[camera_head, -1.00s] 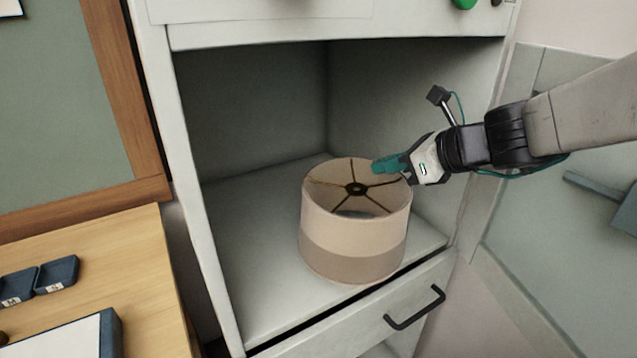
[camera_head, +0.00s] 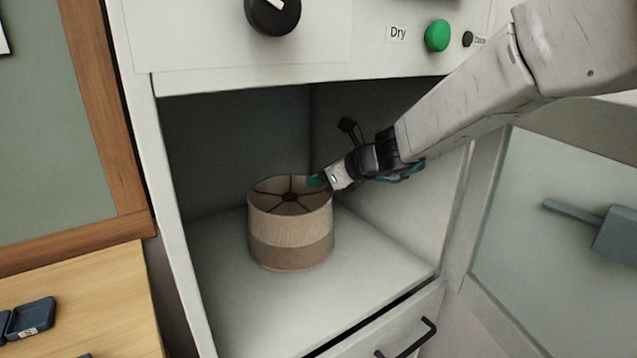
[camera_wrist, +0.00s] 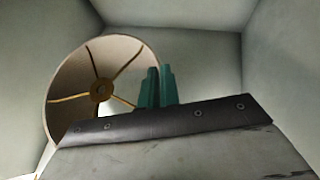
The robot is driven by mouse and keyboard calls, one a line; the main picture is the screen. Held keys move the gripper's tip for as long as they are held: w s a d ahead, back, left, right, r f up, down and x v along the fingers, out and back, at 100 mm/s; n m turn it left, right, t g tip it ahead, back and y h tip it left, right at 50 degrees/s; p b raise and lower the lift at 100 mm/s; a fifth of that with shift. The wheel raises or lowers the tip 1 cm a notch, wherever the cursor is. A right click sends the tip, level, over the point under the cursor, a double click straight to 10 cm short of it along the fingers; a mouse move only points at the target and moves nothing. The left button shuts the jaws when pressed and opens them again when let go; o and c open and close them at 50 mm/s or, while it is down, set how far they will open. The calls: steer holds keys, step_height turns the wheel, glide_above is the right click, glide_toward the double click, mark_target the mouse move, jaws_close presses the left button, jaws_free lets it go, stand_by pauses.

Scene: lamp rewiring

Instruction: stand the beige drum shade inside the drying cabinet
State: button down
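The beige drum shade (camera_head: 290,240) is upright inside the open drying cabinet (camera_head: 168,200), towards the back left of its floor (camera_head: 345,300). Its upper band is lighter than its lower band, and its open top shows dark spokes. I cannot tell whether its bottom touches the floor. My gripper (camera_head: 316,181) reaches in from the right, its green fingertips at the right side of the shade's top rim. In the wrist view, the fingers (camera_wrist: 155,88) are close together on the rim of the shade (camera_wrist: 70,80). The exact contact is partly hidden.
The cabinet's control panel, with a black knob (camera_head: 273,12) and a green button (camera_head: 437,35), overhangs the opening. The open glass door (camera_head: 560,240) is at the right. A wooden bench (camera_head: 90,300) stands at the left. The cabinet floor in front of the shade is clear.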

steer(key=shift+f, duration=0.45)
steer(key=shift+f, duration=0.55)
steer(key=c, duration=1.6)
jaws_free()
steer(key=shift+c, duration=0.2)
steer(key=shift+r, duration=0.4)
steer(key=v, duration=1.2)
steer(key=shift+r, duration=0.15)
